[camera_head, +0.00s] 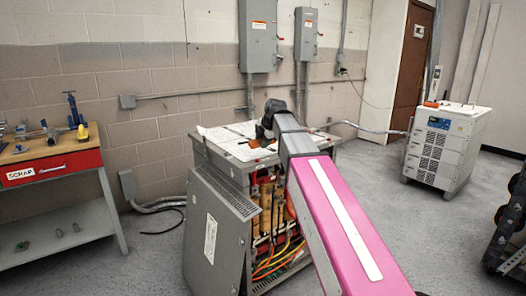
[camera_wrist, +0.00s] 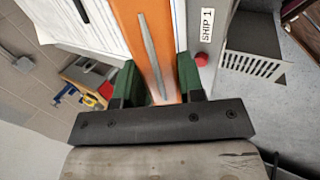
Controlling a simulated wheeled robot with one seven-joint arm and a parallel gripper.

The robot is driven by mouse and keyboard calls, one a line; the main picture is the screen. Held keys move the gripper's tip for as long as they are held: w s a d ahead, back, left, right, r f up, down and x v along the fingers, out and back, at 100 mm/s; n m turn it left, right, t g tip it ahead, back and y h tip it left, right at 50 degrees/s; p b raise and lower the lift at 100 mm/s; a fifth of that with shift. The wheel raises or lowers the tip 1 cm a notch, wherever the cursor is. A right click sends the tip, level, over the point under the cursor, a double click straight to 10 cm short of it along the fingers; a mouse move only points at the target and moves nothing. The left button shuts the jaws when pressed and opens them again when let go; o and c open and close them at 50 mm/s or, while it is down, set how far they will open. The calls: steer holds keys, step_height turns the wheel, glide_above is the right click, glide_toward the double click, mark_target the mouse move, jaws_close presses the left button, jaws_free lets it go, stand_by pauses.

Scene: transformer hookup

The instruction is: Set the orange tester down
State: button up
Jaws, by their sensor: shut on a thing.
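The orange tester (camera_wrist: 150,40), with a pale metal strip along its face, sits between the green fingers of my gripper (camera_wrist: 158,82) in the wrist view. The fingers are shut on it from both sides. In the head view my gripper (camera_head: 265,128) is over the top of the open grey transformer cabinet (camera_head: 215,232), and only a small orange patch shows there. My arm hides part of the cabinet top. I cannot tell whether the tester touches a surface.
White sheets (camera_head: 225,140) lie on the cabinet top. Orange coils and coloured cables show in its open front. A workbench with a red drawer (camera_head: 50,168) stands left. A white wheeled unit (camera_head: 445,145) stands right.

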mark_target(260, 156)
steer(key=shift+w+d+f, duration=0.1)
steer(key=shift+w+f, duration=0.05)
steer(key=shift+f, duration=2.2)
steer(key=o, duration=0.9)
steer(key=v, duration=1.2)
steer(key=shift+r, duration=0.2)
